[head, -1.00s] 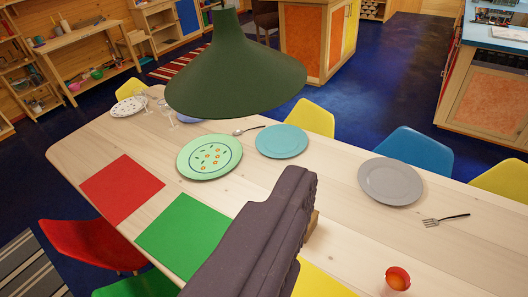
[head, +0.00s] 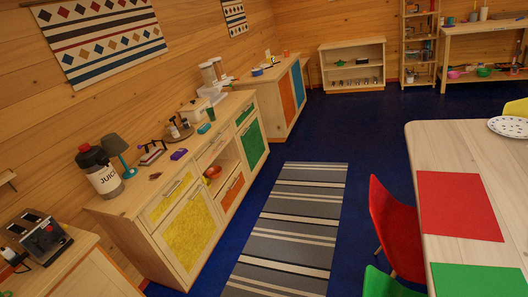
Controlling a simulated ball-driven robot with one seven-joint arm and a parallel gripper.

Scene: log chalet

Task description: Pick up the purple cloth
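A small flat purple thing (head: 179,154) lies on top of the long wooden sideboard (head: 130,197), near its front edge. It looks like the purple cloth, but it is too small here to be sure. My gripper is not in view, so its state and its distance from the purple thing are hidden.
A striped rug (head: 290,225) covers the floor in front. A red chair (head: 395,230) and the dining table (head: 470,150) stand to the right. The rug is clear.

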